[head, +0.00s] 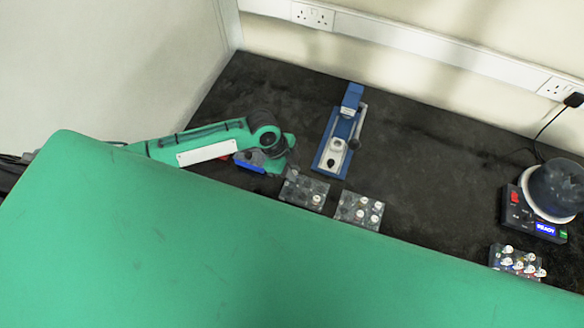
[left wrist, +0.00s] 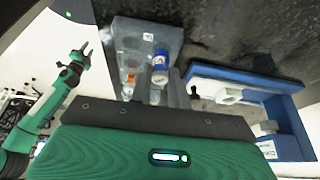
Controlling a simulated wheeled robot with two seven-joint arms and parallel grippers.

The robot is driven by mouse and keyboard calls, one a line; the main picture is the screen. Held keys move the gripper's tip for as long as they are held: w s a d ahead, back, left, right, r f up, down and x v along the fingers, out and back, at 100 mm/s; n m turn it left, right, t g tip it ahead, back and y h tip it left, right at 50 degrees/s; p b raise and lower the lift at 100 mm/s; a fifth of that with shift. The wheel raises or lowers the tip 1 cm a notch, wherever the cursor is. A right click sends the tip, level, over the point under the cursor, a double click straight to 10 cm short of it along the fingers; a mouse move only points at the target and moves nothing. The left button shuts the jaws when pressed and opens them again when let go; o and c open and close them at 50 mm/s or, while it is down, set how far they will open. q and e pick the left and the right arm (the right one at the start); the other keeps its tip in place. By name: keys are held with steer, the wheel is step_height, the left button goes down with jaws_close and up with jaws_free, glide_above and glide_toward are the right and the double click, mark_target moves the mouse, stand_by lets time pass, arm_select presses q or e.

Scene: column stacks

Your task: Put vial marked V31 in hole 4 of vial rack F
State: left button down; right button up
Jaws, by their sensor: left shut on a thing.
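My left gripper (head: 284,176) is low over the near left vial rack (head: 318,186). In the left wrist view its fingers (left wrist: 160,88) are shut on a vial (left wrist: 160,60) with a pale cap and a blue band; its mark is not readable. The vial is upright at the rack (left wrist: 178,36); I cannot tell whether it is inside a hole. A second rack (head: 342,212) with several white-capped vials stands just right of it. Rack letters and hole numbers are not legible. My right gripper (left wrist: 80,54) shows in the left wrist view with its fingers apart and empty.
A blue-framed device (head: 328,160) stands behind the racks; it also shows in the left wrist view (left wrist: 290,147). A third rack (head: 494,258) with several vials and a machine (head: 518,222) reading READY stand at the right. The dark bench between is clear. My green body part hides the front.

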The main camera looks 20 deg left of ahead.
steer(key=shift+a, duration=0.3)
steer(key=shift+r, duration=0.25)
arm_select(q)
steer(key=shift+f, duration=0.15)
arm_select(e)
steer(key=shift+d, duration=0.25)
stand_by(0.4)
arm_select(q)
steer(key=shift+f, duration=0.3)
arm_select(e)
steer(key=shift+f, duration=0.1)
steer(key=shift+a, duration=0.2)
arm_select(q)
steer(key=shift+f, duration=0.2)
arm_select(e)
steer(key=shift+f, duration=0.1)
arm_select(q)
steer(key=shift+f, duration=0.35)
arm_select(e)
steer(key=shift+f, duration=0.15)
